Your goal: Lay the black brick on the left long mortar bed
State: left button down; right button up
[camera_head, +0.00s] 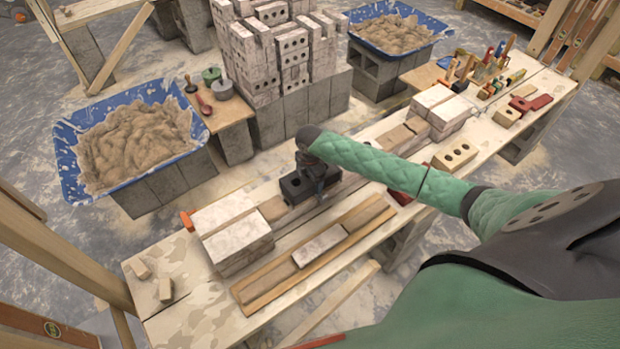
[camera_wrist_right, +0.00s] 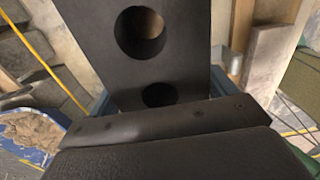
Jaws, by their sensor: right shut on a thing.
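The black brick (camera_head: 297,188) is in the back row between the pale blocks, close to the bench; I cannot tell whether it touches what lies below. My right gripper (camera_head: 318,172) is above it and shut on it. In the right wrist view the black brick (camera_wrist_right: 195,35) shows a dark face with round holes, in front of the gripper's dark body. A short brown mortar-like strip (camera_head: 272,208) lies just left of the brick. In the front row, brown strips lie left (camera_head: 266,279) and right (camera_head: 364,212) of a pale brick (camera_head: 319,245). My left gripper is out of view.
Pale blocks (camera_head: 238,243) bound the back row at left, and others (camera_head: 447,112) at right. A yellow holed brick (camera_head: 454,155) and tools are on the right of the bench (camera_head: 190,300). Blue mortar tubs (camera_head: 68,160) and a brick stack (camera_head: 262,60) stand behind.

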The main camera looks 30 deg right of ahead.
jog(key=shift+f, duration=0.15)
jog(key=o, duration=1.9)
jog(key=shift+c, duration=0.2)
jog(key=shift+o, duration=0.3)
jog(key=shift+f, duration=0.2)
jog(key=shift+r, duration=0.3)
jog(key=shift+r+p, duration=0.8)
jog(key=shift+p, duration=0.1)
notch_tip(320, 180, up, 5)
jog(key=p, duration=0.4)
jog(key=shift+f, duration=0.1)
jog(key=shift+r+p, duration=0.45)
jog(key=shift+r, duration=0.1)
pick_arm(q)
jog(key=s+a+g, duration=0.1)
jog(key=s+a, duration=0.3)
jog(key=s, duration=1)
